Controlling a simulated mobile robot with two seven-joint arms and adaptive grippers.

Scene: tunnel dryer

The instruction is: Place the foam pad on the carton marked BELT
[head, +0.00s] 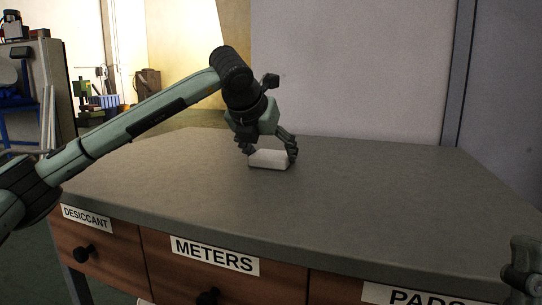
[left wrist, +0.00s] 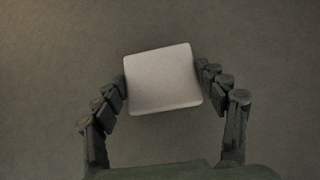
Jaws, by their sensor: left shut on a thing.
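The foam pad (head: 269,159) is a small pale block at the far part of the grey tabletop. My left gripper (head: 270,153) reaches down over it and is shut on it. In the left wrist view the pad (left wrist: 162,79) sits slightly tilted between the two fingers (left wrist: 163,86), which touch its left and right sides. I cannot tell whether the pad rests on the top or is just above it. Part of what looks like my right gripper (head: 523,268) shows at the right edge; its fingers are not clear. No carton marked BELT is in view.
The grey tabletop (head: 380,205) is otherwise clear. Its front has drawers labelled DESICCANT (head: 87,218), METERS (head: 214,255) and PADS (head: 425,297), with dark knobs. A pale wall panel (head: 350,70) stands behind. A blue bin (head: 105,101) and other equipment are at the back left.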

